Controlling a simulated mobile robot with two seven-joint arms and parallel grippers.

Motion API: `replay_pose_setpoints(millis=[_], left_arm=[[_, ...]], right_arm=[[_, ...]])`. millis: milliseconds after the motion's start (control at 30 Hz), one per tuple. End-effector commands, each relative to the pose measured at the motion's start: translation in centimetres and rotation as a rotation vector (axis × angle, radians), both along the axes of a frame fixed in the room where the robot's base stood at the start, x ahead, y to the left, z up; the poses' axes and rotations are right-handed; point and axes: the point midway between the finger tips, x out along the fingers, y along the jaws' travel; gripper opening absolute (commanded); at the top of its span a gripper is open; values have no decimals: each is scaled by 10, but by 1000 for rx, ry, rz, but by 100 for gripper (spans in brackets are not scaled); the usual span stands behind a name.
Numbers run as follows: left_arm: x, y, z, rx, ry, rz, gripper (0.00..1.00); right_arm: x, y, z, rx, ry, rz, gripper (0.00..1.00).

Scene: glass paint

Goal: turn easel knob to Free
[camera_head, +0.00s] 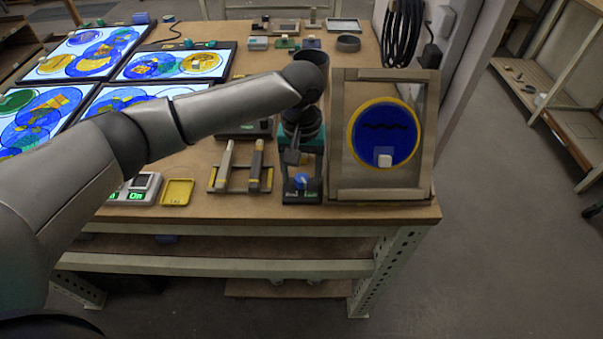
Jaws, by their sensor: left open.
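The easel knob (302,181) is a small blue dial with a pale pointer on a black base near the front edge of the workbench. My wrist hides part of the bench behind. My right gripper is not in view.
A holder with two upright-handled tools (240,178), a yellow tray (177,191) and a small device with a green "On" display (134,189) lie left of the knob. Lit glass panels (175,64) cover the bench's left. A coiled black cable (401,35) hangs behind the easel.

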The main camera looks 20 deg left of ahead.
Motion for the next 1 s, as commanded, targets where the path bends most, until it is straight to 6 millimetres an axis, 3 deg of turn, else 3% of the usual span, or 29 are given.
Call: replay_pose_setpoints(millis=[233, 800, 1000], left_arm=[[0, 0, 0, 0, 0, 0, 65], [0, 0, 0, 0, 0, 0, 1], [0, 0, 0, 0, 0, 0, 0]], right_arm=[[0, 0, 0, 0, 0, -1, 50], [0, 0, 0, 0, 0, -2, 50], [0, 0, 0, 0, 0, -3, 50]])
